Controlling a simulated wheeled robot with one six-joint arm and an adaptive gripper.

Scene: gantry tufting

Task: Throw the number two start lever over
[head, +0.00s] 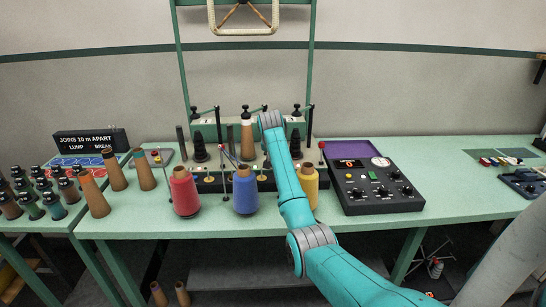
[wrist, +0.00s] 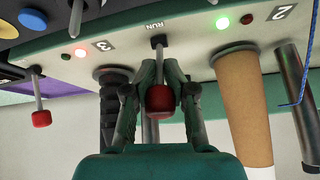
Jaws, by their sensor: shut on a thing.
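In the wrist view, a lever with a red knob (wrist: 160,98) hangs from the pale machine panel by the word RUN, between the marks 2 and 3. I take it as the number two start lever. My gripper (wrist: 160,78) has a finger on each side of the lever and is shut on it around the knob. A green lamp (wrist: 222,23) glows near the 2, and a red lamp (wrist: 81,54) glows near the 3. In the head view my arm hides the gripper and this lever.
Another red-knobbed lever (wrist: 41,118) is at the left in the wrist view. A tan cone (wrist: 243,95) stands close to my gripper's right. In the head view, red (head: 184,192), blue (head: 245,192) and yellow (head: 309,185) yarn cones stand in front, with a control box (head: 372,203) at right.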

